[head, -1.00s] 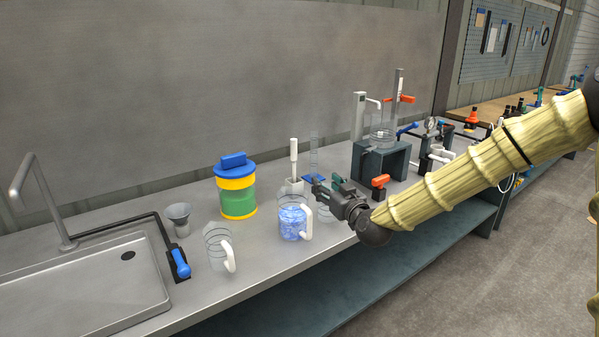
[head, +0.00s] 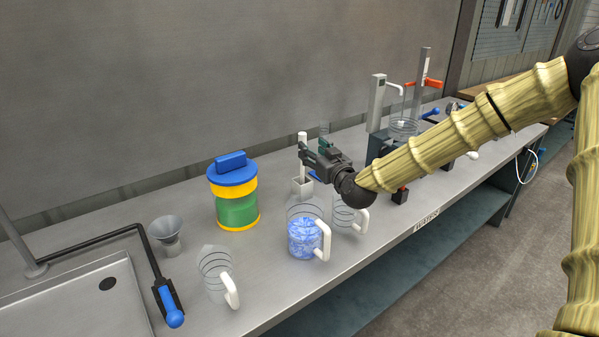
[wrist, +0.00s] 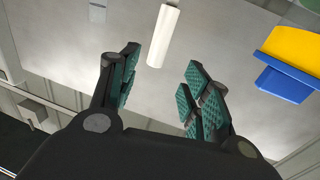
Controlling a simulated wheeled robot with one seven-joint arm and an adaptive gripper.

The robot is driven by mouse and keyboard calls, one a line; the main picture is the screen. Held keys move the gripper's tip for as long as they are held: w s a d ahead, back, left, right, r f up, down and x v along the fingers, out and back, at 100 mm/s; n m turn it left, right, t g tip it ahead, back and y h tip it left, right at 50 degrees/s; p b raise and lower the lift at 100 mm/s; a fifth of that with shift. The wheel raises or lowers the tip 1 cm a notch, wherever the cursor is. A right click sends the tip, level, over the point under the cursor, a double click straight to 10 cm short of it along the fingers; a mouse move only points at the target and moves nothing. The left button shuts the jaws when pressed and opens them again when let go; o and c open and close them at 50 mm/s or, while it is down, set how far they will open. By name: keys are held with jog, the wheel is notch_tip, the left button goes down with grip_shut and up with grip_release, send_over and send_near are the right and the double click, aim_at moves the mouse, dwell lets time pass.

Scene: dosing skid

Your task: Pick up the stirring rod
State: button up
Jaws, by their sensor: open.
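The white stirring rod (head: 302,138) stands upright in a small pale square holder (head: 301,188) on the steel bench. In the wrist view the rod (wrist: 165,35) lies ahead of the fingertips, roughly in line with the gap between them. My gripper (head: 303,155) has dark jaws with green pads and hides the middle of the rod in the head view. In the wrist view my gripper (wrist: 160,78) is open with nothing between the pads.
A jug of blue contents (head: 304,238), a clear jug (head: 344,216) and another clear jug (head: 216,272) stand along the front. A blue-lidded jar (head: 236,192) and a funnel (head: 167,234) are left. A stand with a beaker (head: 405,128) is right, behind my arm.

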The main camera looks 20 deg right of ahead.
aim_at(305, 142)
jog(key=w, duration=0.4)
jog(key=shift+d+f, duration=0.1)
jog(key=shift+f, duration=0.3)
jog(key=shift+r, duration=0.2)
jog(key=shift+w+r+p, duration=0.1)
jog(key=shift+w+p, duration=0.05)
jog(key=shift+p, duration=0.2)
jog(key=w, duration=0.3)
jog(key=shift+w+a+f+p, duration=0.15)
jog(key=shift+a+f+p, duration=0.1)
jog(key=shift+a+p, duration=0.1)
jog(key=shift+w+a, duration=0.15)
jog(key=shift+w, duration=0.45)
grip_shut()
